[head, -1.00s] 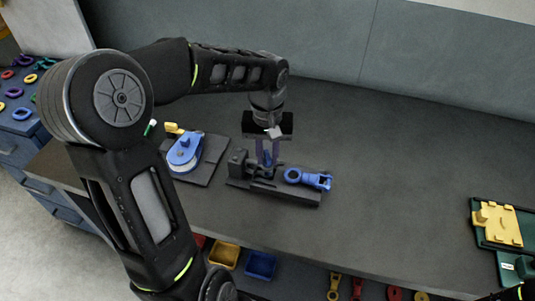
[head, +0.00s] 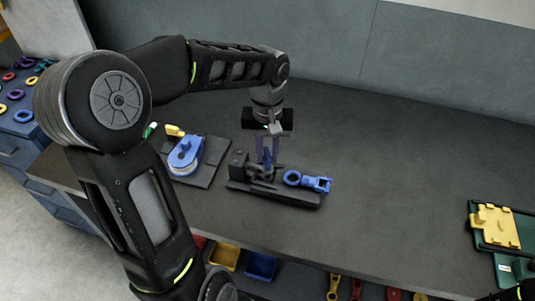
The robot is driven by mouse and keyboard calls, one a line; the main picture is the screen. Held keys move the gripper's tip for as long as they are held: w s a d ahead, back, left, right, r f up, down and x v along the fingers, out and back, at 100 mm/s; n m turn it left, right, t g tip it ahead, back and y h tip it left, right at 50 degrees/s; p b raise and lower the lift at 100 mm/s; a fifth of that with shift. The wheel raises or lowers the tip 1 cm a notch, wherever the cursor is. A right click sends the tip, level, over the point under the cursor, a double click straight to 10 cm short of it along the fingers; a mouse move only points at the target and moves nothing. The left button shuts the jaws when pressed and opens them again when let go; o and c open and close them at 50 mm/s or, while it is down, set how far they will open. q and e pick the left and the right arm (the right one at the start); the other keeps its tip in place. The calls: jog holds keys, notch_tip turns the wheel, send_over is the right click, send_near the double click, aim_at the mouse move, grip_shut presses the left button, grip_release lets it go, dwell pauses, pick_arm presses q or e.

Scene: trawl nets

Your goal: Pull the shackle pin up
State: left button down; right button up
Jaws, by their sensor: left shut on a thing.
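My left gripper (head: 267,154) points down over the black fixture (head: 270,191) on the table. Its fingers are closed around a small blue upright piece, which looks like the shackle pin (head: 267,159); the fingers hide much of it. The pin's lower end is close to the fixture's dark clamp parts, and I cannot tell whether it is clear of them. A blue shackle-like piece with a ring and forked end (head: 308,181) lies on the right part of the fixture.
A blue pulley block (head: 185,156) sits on a dark plate just left of the fixture. A yellow part (head: 496,226) lies on a green tray at the far right. Yellow (head: 224,256) and blue (head: 261,266) bins are below the front edge. The table's middle right is clear.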

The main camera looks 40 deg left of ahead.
pick_arm(q)
jog(key=shift+r, duration=0.65)
jog(key=shift+w, duration=0.15)
jog(key=c, duration=1.2)
grip_release()
jog(key=shift+c, duration=0.2)
notch_tip(320, 180, up, 8)
jog(key=shift+f+b, duration=0.15)
jog(key=shift+b, duration=0.4)
